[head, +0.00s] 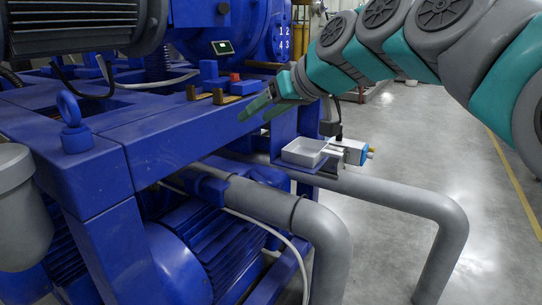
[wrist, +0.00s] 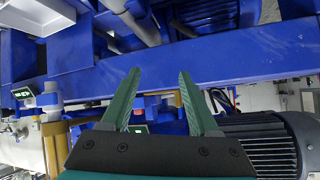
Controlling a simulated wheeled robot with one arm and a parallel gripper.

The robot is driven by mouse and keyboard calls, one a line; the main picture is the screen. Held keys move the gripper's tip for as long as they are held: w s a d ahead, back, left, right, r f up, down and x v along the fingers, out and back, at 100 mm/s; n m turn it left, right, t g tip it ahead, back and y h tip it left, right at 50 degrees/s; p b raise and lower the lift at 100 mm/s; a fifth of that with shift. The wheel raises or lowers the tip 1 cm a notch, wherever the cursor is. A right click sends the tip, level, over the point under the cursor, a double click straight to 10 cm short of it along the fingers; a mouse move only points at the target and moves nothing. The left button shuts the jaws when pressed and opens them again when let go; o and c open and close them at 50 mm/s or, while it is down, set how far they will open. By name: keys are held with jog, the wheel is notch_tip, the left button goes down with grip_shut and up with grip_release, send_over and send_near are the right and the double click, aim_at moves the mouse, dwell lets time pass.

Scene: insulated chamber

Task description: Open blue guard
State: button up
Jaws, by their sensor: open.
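My gripper (head: 257,111) is at the end of the arm reaching in from the upper right in the head view, above the blue frame beam. In the wrist view its two green fingers (wrist: 159,73) are spread apart with nothing between them. Small blue blocks (head: 210,74) with brass-coloured brackets stand on the beam just left of and behind the fingers; I cannot tell which part is the blue guard. A small red part (head: 234,77) sits among them. In the wrist view, blue and brass-coloured parts (wrist: 152,101) show beyond and between the fingers, partly hidden.
A blue frame beam (head: 160,135) runs under the gripper. A lifting eye (head: 75,122) stands at its left corner. A lit display (head: 222,47) is behind. The floor at right is clear.

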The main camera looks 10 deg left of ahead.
jog(key=s+d+f+m+g+h+p, duration=0.1)
jog(key=s+d+f+g, duration=0.1)
jog(key=s+f, duration=0.4)
jog(key=shift+s+d+f+g+h, duration=0.3)
jog(key=shift+d+f, duration=0.1)
